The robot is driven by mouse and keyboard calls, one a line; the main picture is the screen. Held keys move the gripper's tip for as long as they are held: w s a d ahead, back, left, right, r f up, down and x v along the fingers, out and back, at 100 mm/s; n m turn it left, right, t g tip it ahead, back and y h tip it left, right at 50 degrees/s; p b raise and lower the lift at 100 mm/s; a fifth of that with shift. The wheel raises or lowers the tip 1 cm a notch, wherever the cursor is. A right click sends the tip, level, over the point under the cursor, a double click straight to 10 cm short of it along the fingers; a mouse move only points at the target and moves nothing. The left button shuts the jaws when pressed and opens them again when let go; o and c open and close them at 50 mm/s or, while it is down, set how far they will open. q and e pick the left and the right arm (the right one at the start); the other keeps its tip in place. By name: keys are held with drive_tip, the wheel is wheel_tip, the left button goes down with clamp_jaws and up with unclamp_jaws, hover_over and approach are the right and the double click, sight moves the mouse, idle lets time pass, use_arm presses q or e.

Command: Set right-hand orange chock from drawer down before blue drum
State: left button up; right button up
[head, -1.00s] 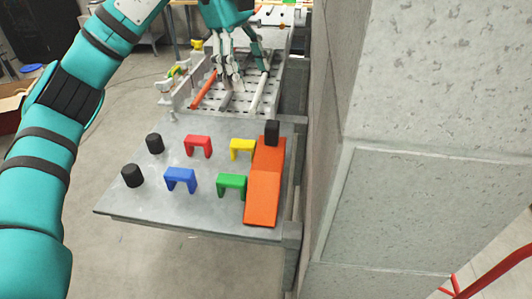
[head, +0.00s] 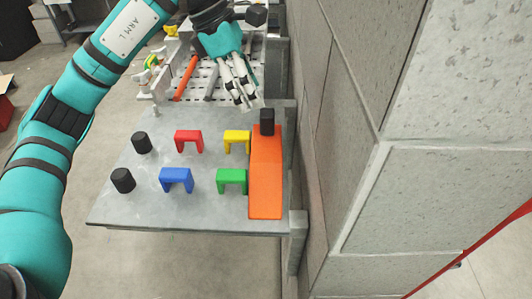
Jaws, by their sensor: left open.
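My left gripper (head: 246,100) is open and empty, its fingers pointing down near the far edge of the grey tabletop, behind the yellow bracket. A long orange wedge-like piece (head: 266,185) lies along the tabletop's right edge; I cannot tell whether it is the chock. A black post (head: 267,122) stands at its far end. The gripper is apart from it, beyond and slightly left. I see no drawer that I can make out and no blue drum. My right gripper is not in view.
The grey tabletop (head: 140,205) holds a red (head: 188,137), a yellow (head: 237,138), a blue (head: 176,176) and a green bracket (head: 231,177), plus two black cylinders (head: 122,180). A perforated rack with an orange bar (head: 186,78) lies beyond. A concrete wall (head: 420,190) stands close on the right.

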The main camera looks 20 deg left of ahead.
sight(267, 112)
use_arm(q)
drive_tip(key=shift+x, duration=0.85)
drive_tip(key=shift+d+f+p, duration=0.15)
drive_tip(key=shift+d+p, duration=0.05)
drive_tip(key=shift+p, duration=0.1)
drive_tip(key=p+x, duration=0.1)
drive_tip(key=x, duration=0.2)
drive_tip(key=p+x, duration=0.1)
drive_tip(key=shift+w+d+f+p, duration=0.1)
drive_tip(key=shift+w+d+p, duration=0.1)
drive_tip(key=shift+w+p, duration=0.1)
drive_tip(key=shift+d+f, duration=0.1)
drive_tip(key=shift+f, duration=0.2)
drive_tip(key=shift+c, duration=0.4)
clamp_jaws()
drive_tip(key=shift+r, duration=0.1)
